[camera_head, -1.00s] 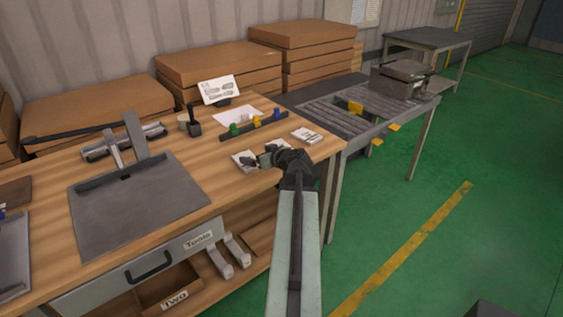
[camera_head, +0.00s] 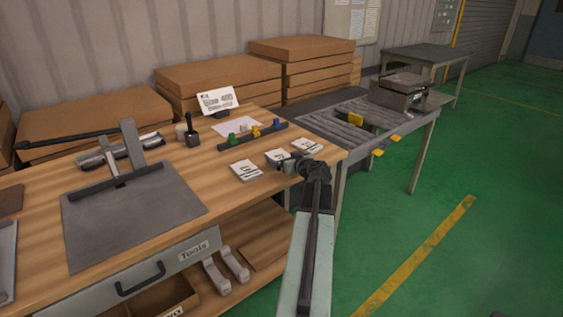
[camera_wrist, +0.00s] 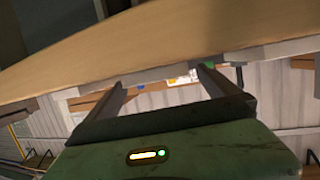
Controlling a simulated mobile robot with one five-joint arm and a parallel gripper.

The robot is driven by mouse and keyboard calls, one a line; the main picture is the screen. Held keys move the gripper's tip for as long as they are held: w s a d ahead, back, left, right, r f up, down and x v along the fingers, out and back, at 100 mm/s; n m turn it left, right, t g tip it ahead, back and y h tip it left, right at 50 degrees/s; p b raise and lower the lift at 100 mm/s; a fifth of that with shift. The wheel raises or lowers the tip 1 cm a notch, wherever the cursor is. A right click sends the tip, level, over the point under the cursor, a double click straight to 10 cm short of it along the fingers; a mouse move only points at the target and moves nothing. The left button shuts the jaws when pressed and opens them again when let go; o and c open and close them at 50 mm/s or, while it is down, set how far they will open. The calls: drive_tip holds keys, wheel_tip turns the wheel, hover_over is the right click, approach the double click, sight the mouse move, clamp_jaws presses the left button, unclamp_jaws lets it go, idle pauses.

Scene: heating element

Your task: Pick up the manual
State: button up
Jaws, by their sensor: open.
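Three small white booklets with dark print lie on the right end of the wooden workbench (camera_head: 150,215): a left booklet (camera_head: 245,171), a middle booklet (camera_head: 274,155) and a right booklet (camera_head: 308,145). I cannot tell which one is the manual. My gripper (camera_head: 289,161) is at the bench's right front edge, beside the middle booklet and partly covering it. Contact cannot be told. In the wrist view my gripper (camera_wrist: 160,82) has its two fingers spread with nothing between them. No booklet shows clearly there.
A rail with coloured knobs (camera_head: 253,136), a loose sheet (camera_head: 237,126), a printed sign (camera_head: 217,100) and a black-handled tool (camera_head: 192,132) stand behind the booklets. A roller table (camera_head: 350,128) is at the right. Green floor (camera_head: 500,240) is clear.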

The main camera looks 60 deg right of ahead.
drive_tip(key=shift+w+d+f, duration=0.25)
drive_tip(key=shift+w+d, duration=0.1)
drive_tip(key=shift+w, duration=0.2)
drive_tip(key=shift+r, duration=0.1)
drive_tip(key=c, duration=1.6)
drive_tip(key=shift+o, duration=0.2)
drive_tip(key=shift+r, duration=0.1)
